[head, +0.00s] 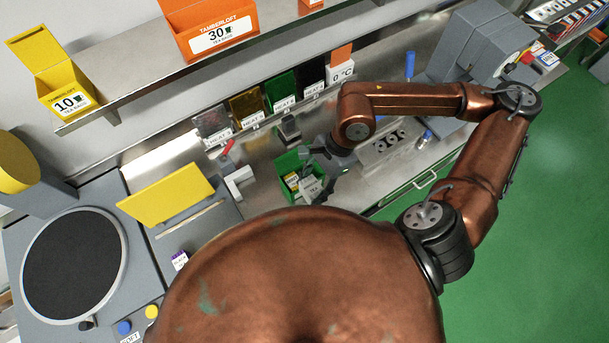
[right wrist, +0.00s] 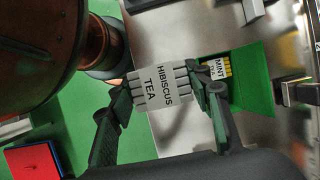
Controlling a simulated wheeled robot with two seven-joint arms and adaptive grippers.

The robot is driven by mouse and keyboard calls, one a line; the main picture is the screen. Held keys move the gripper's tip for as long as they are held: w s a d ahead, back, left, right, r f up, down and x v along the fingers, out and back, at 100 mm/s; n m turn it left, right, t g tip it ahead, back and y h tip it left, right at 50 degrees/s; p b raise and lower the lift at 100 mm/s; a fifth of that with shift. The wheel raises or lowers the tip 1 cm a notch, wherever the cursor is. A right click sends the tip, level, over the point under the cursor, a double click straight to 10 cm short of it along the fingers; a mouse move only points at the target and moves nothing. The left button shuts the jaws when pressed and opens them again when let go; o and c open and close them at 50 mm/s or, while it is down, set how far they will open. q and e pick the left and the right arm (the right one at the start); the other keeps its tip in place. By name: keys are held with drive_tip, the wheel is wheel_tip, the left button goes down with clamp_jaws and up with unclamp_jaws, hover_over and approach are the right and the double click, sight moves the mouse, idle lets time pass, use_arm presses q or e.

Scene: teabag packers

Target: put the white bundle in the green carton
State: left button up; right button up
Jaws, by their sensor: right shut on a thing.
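The white bundle (right wrist: 160,86), labelled "HIBISCUS TEA", is between the fingers of my right gripper (right wrist: 165,90), which is shut on it. In the head view the white bundle (head: 311,188) shows at the near right side of the green carton, with my right gripper (head: 318,170) partly covering the area. The green carton (right wrist: 256,64) is open and stands on the steel counter, beside the right finger in the wrist view. It holds a yellow bundle (right wrist: 217,69) labelled "MINT TEA". The bundle looks outside the carton's opening; its height is unclear. My left gripper is out of view.
Behind the carton stands a row of coloured cards (head: 281,91) with "HEAT" labels. A shelf (head: 150,92) above bears a yellow box (head: 55,75) and an orange box (head: 212,30). A grey holed block (head: 391,141) is to the right. A white bracket (head: 238,182) is left.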

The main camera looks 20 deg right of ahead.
drive_tip(key=w+d+f+p, duration=0.2)
drive_tip(key=w+f, duration=0.4)
drive_tip(key=w+d+f+p, duration=0.3)
drive_tip(key=w+f, duration=0.3)
drive_tip(key=shift+d+f+p, duration=0.3)
drive_tip(key=shift+f, duration=0.1)
drive_tip(key=shift+f+b, duration=0.4)
drive_tip(key=shift+b, duration=0.1)
drive_tip(key=shift+f, duration=0.25)
drive_tip(key=o, duration=0.8)
